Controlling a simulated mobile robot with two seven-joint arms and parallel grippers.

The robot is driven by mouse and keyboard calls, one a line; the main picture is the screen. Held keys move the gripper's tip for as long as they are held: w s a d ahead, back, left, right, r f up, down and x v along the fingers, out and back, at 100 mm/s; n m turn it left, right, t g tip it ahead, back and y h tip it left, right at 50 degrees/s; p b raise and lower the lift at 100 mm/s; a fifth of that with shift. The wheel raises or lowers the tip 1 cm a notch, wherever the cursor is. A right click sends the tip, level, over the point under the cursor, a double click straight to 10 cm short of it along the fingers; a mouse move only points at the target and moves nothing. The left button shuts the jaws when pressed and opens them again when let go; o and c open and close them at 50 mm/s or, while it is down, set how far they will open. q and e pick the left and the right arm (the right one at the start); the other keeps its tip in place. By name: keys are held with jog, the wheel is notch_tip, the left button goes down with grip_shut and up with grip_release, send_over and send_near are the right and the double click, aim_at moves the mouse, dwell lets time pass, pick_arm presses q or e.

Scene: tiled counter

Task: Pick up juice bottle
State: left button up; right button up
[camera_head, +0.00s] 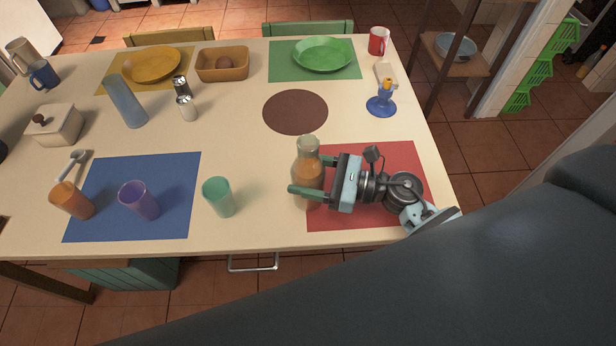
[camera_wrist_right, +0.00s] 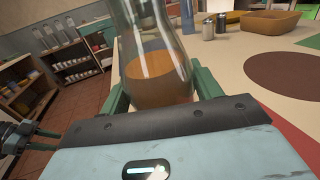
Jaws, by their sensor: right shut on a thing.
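The juice bottle (camera_head: 308,172) is clear glass with orange juice in its lower part. It stands upright at the left edge of the red placemat (camera_head: 375,215) in the head view. My right gripper (camera_head: 306,176) reaches in from the right and is shut on the bottle, one green finger on each side. In the right wrist view the bottle (camera_wrist_right: 157,75) sits between the green fingers, with its top cut off by the frame. I cannot tell whether its base touches the table.
A teal cup (camera_head: 218,197) stands left of the bottle. A purple cup (camera_head: 139,200) and an orange cup (camera_head: 72,200) are further left by the blue placemat (camera_head: 180,180). A brown round mat (camera_head: 295,111) lies behind. A blue candle holder (camera_head: 381,104) stands at the back right.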

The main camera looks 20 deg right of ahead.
aim_at(322, 166)
jog(key=shift+r, duration=0.1)
jog(key=c, duration=0.3)
jog(key=shift+r, duration=0.1)
jog(key=shift+r, duration=0.3)
notch_tip(322, 166, up, 3)
pick_arm(q)
jog(key=shift+s+f+b, duration=0.25)
jog(key=shift+f+b, duration=0.3)
jog(key=shift+f, duration=0.05)
jog(key=shift+s+f+b, duration=0.2)
jog(key=shift+f+b, duration=0.35)
pick_arm(e)
jog(key=shift+s+d+r, duration=0.2)
jog(key=shift+s+d, duration=0.05)
jog(key=shift+s, duration=2.4)
jog(key=shift+s+d+r, duration=0.2)
jog(key=shift+s+d, duration=0.1)
jog(key=shift+s, duration=2.35)
jog(key=shift+s+d+r, duration=0.2)
jog(key=shift+s+d, duration=0.05)
jog(key=shift+s, duration=2.4)
